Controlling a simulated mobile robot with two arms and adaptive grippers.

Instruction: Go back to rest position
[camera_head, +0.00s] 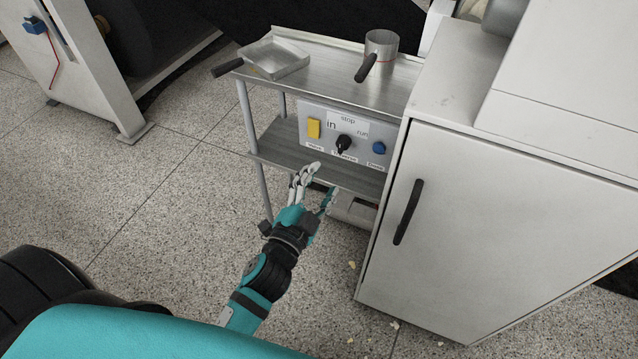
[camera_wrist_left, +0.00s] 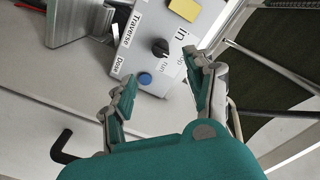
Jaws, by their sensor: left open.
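My left gripper (camera_head: 318,182) is open and empty, held in front of the lower shelf of a metal cart. In the left wrist view its two fingers (camera_wrist_left: 163,92) stand apart, with the control panel (camera_wrist_left: 165,40) beyond them. The control panel (camera_head: 345,137) carries a yellow button (camera_head: 314,128), a black rotary knob (camera_head: 343,143) and a blue button (camera_head: 378,148). The fingers look apart from the panel. My right gripper is in neither view.
The metal cart (camera_head: 335,84) holds a square pan (camera_head: 274,58) and a pot (camera_head: 381,46) with black handles. A white cabinet (camera_head: 480,220) with a black handle (camera_head: 408,212) stands close on the right. Speckled floor (camera_head: 150,200) is open to the left.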

